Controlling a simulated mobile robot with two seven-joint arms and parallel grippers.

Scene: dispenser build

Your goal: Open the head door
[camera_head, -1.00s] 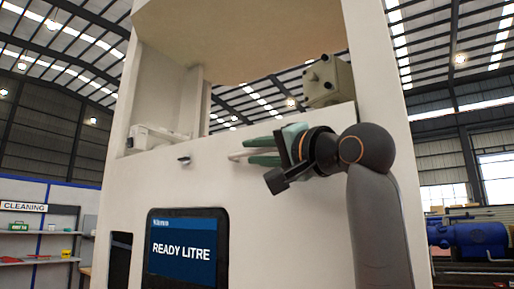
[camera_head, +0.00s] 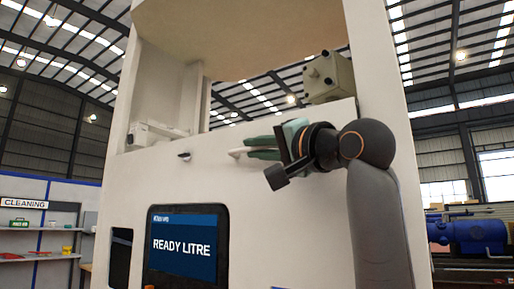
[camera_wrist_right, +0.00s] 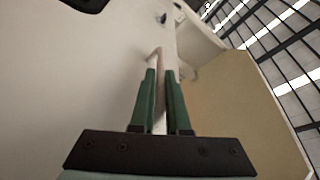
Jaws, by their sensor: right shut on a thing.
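The cream dispenser cabinet (camera_head: 290,225) fills the middle of the head view, with an open bay in its upper part. A pale bar-like handle (camera_head: 237,152) sits on its front just below the bay; I cannot tell which panel it belongs to. My right gripper (camera_head: 250,148) is shut on this handle, with green fingers on either side and the bar's end showing past the tips. In the right wrist view the pale bar (camera_wrist_right: 160,95) runs between the two fingers (camera_wrist_right: 160,75). The head door's outline is not clear. My left gripper is not in view.
A dark screen (camera_head: 187,247) reading "READY LITRE" is on the cabinet front below. A small dark knob (camera_head: 184,156) sits left of the handle. A grey-beige block (camera_head: 328,78) stands at the bay's right. Shelves (camera_head: 38,255) and blue machinery (camera_head: 468,234) are in the background.

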